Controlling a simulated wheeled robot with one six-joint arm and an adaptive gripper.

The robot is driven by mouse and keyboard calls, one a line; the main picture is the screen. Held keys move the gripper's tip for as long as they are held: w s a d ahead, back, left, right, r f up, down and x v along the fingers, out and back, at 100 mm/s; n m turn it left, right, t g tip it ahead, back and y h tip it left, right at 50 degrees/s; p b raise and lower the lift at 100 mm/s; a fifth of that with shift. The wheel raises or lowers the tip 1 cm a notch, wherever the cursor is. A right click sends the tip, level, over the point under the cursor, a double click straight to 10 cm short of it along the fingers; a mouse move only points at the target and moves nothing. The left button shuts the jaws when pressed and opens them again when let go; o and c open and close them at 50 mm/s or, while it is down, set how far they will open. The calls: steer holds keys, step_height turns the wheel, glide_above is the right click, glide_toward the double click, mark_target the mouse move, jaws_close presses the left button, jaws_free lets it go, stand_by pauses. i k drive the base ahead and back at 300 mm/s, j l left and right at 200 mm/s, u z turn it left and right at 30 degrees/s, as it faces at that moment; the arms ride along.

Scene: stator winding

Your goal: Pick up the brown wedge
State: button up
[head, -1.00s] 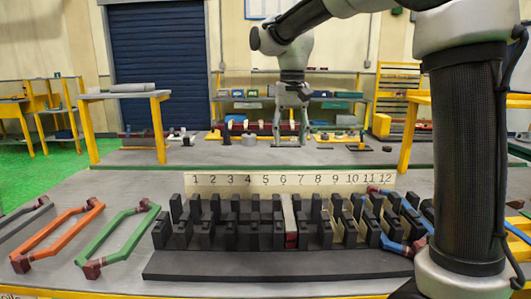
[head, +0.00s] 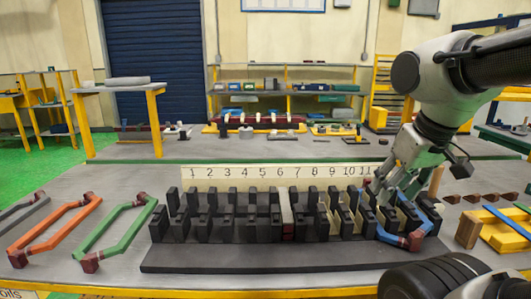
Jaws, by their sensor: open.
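Several small brown wedges (head: 491,198) lie in a row on the bench at the right, beyond the yellow stand. My gripper (head: 376,190) is low over the right end of the black slotted stator block (head: 215,257), near the number 11 and the blue coil (head: 395,238). It is open; its fingertips are small and partly lost among the black teeth, so I cannot tell whether anything is between them. The wedges are apart from my gripper, to its right.
A wooden block (head: 468,230) and a yellow stand (head: 503,238) are at the right. Green (head: 116,236) and orange (head: 54,234) coils lie at the left. A numbered strip (head: 235,174) stands behind the teeth. An upright brown stick (head: 435,181) stands near my arm.

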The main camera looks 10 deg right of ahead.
mark_target(512, 196)
steer(key=z, duration=1.85)
steer(key=l+u, duration=0.1)
steer(key=u, duration=0.3)
steer(key=i+l+u, duration=0.1)
steer(key=u, duration=0.3)
steer(key=i+l+u, duration=0.1)
steer(key=l+u, duration=0.25)
steer(key=l, duration=0.5)
steer(key=l+u, duration=0.3)
steer(key=l, duration=1.75)
